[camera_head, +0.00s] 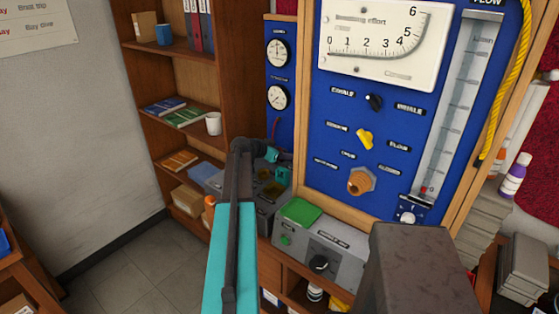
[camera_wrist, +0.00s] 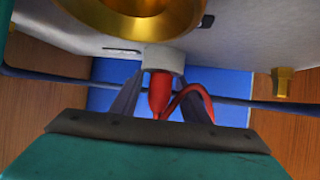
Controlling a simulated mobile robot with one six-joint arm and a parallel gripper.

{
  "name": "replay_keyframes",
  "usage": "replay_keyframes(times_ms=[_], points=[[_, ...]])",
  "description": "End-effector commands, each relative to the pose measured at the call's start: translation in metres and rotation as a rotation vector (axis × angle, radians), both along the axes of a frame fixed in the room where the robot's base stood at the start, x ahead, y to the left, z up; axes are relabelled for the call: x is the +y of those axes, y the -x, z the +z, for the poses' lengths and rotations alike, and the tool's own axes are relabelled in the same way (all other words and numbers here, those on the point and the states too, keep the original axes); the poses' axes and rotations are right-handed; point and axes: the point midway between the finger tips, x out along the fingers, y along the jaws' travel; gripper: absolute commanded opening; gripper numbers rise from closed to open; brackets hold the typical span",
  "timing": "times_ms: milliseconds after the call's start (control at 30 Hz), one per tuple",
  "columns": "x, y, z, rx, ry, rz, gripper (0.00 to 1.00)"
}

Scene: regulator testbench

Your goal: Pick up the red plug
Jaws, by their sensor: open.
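The red plug (camera_wrist: 159,92) points up into a pale grey round socket (camera_wrist: 164,60) in the wrist view. A red cord (camera_wrist: 196,98) curls from its lower end to the right. My gripper (camera_wrist: 160,82) is open, its dark fingers on either side of the plug. I cannot tell whether either finger touches it. In the head view my teal and dark arm reaches forward to the bench beside the blue panel, with a teal part of my gripper (camera_head: 271,155) at its far end. The plug cannot be made out there.
A brass ring (camera_wrist: 145,12) and a brass fitting (camera_wrist: 283,82) are close to my gripper. A dark cable or rod crosses behind the fingers. In the head view a grey box with a green top (camera_head: 297,212), a blue gauge panel (camera_head: 345,120) and a bookshelf (camera_head: 165,95) surround my arm.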

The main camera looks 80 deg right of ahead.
Motion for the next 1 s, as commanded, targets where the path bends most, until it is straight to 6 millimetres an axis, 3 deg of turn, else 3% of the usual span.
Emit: replay_keyframes(times_ms=[267,533,1000], points=[[0.0001,0.0002,0.0002,0.000,0.000,0.000,0.42],[0.0001,0.0003,0.0001,0.000,0.000,0.000,0.00],[-0.0002,0.0005,0.0054,0.000,0.001,0.000,0.00]])
